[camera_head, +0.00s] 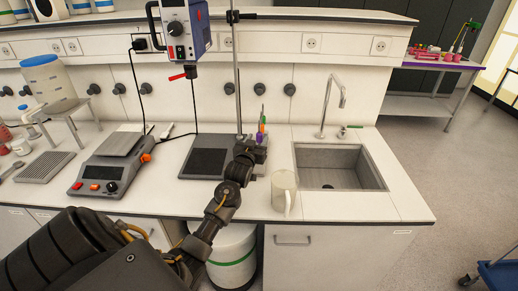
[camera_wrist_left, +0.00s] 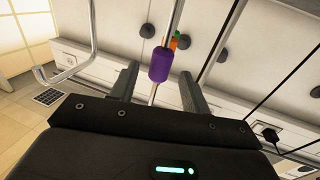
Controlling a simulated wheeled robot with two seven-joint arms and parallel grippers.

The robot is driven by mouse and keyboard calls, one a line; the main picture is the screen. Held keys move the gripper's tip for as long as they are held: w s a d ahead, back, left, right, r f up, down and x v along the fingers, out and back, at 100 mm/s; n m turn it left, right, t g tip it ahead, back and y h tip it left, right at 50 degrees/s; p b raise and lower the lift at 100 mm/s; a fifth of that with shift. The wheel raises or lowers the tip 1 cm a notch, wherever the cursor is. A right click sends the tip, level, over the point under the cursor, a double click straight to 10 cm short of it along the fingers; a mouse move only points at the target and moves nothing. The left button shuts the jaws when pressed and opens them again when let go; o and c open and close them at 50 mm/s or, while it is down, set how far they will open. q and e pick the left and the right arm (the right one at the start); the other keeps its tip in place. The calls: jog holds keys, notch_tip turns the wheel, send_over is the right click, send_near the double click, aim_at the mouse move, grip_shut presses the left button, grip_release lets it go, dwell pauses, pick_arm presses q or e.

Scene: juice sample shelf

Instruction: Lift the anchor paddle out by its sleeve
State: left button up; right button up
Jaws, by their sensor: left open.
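Thin rods with coloured sleeves stand upright on the bench left of the sink. A purple sleeve (camera_head: 260,139), an orange sleeve (camera_head: 261,128) and a green tip show just beyond my left gripper (camera_head: 256,149). In the left wrist view the purple sleeve (camera_wrist_left: 159,65) on its metal rod lies between the two open fingers of my left gripper (camera_wrist_left: 158,88), with gaps to both fingers. The orange sleeve (camera_wrist_left: 174,43) shows behind it. The paddle ends and whatever holds the rods are hidden by my gripper, and I cannot tell which rod is the anchor paddle.
An overhead stirrer (camera_head: 186,30) hangs on a tall stand (camera_head: 237,85) with a dark base plate (camera_head: 206,162), close left of my gripper. A beige jug (camera_head: 284,190) stands at the bench's front edge. The sink (camera_head: 338,167) is to the right, a hotplate (camera_head: 108,165) to the left.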

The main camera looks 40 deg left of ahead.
aim_at(258, 138)
pick_arm(q)
jog(key=x, duration=0.3)
jog(key=shift+w+f, duration=0.15)
jog(key=c, duration=0.5)
grip_shut()
pick_arm(e)
jog(key=shift+s+a+r, duration=0.15)
jog(key=shift+s+r, duration=0.4)
jog(key=shift+s, duration=0.2)
